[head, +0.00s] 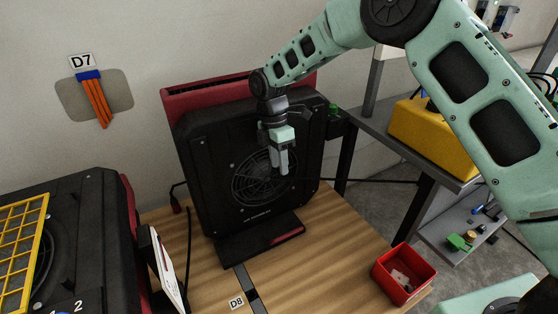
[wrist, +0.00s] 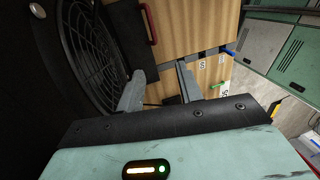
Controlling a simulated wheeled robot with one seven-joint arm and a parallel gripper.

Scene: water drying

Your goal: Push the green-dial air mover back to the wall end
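A black air mover (head: 205,165) with a round fan grille and a red back stands upright on the wooden table in the head view. A small green part (head: 333,110) shows by its upper right edge; I cannot tell whether it is the dial. The pale wall (head: 225,40) is behind it. My gripper (head: 281,168) points down in front of the grille; contact cannot be told. In the wrist view my gripper (wrist: 160,80) has its two fingers apart with nothing between them. The grille (wrist: 90,55) is close on the left there.
Another black unit (head: 85,205) with a yellow grille (head: 22,245) stands at the left. A dark strip (head: 246,285) and a D8 label (head: 236,303) lie on the wooden top (head: 320,255). A red bin (head: 382,277) sits at its right edge. A yellow case (head: 440,145) rests on a shelf behind.

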